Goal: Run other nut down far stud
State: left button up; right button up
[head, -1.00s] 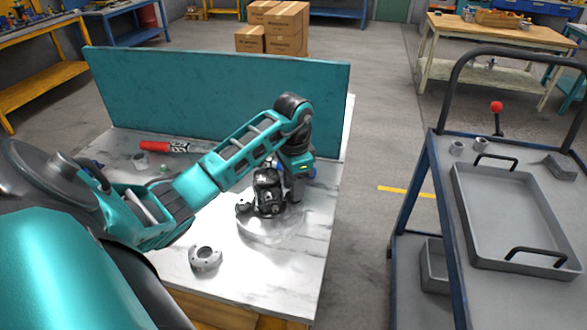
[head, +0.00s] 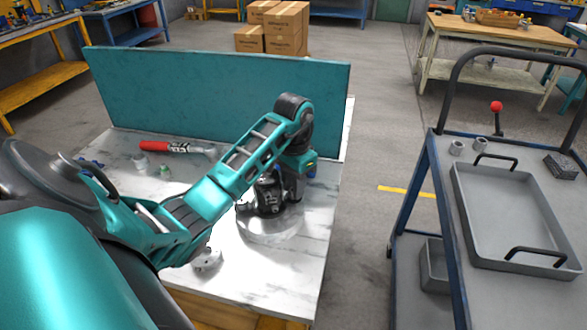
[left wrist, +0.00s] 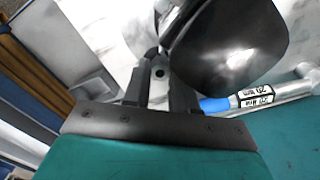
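The dark hydraulic motor (head: 264,196) stands on a round, shiny base (head: 272,230) on the marble-topped bench. My left gripper (head: 292,188) reaches down at its right side, its fingers mostly hidden by my wrist. In the left wrist view the dark fingers (left wrist: 160,85) point toward a small grey part with a dark hole; whether they grip it is not clear. A large dark rounded metal body (left wrist: 228,45) fills the area beside the fingers. The nuts and the far stud cannot be made out. My right gripper is not in view.
A teal panel (head: 215,95) stands along the bench's back. A red-handled tool (head: 165,147) lies before it. A silver flanged part (head: 207,261) is partly behind my arm. The wrist view shows a blue, labelled tool (left wrist: 245,99). A cart holds an empty grey tray (head: 510,215).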

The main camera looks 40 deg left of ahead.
pick_arm(q)
grip_shut()
jog(key=shift+m, duration=0.7)
jog(key=shift+o, duration=1.7)
grip_release()
jog(key=shift+r, duration=0.15)
jog(key=shift+r, duration=1.6)
jog(key=shift+o, duration=0.2)
jog(key=o, duration=0.5)
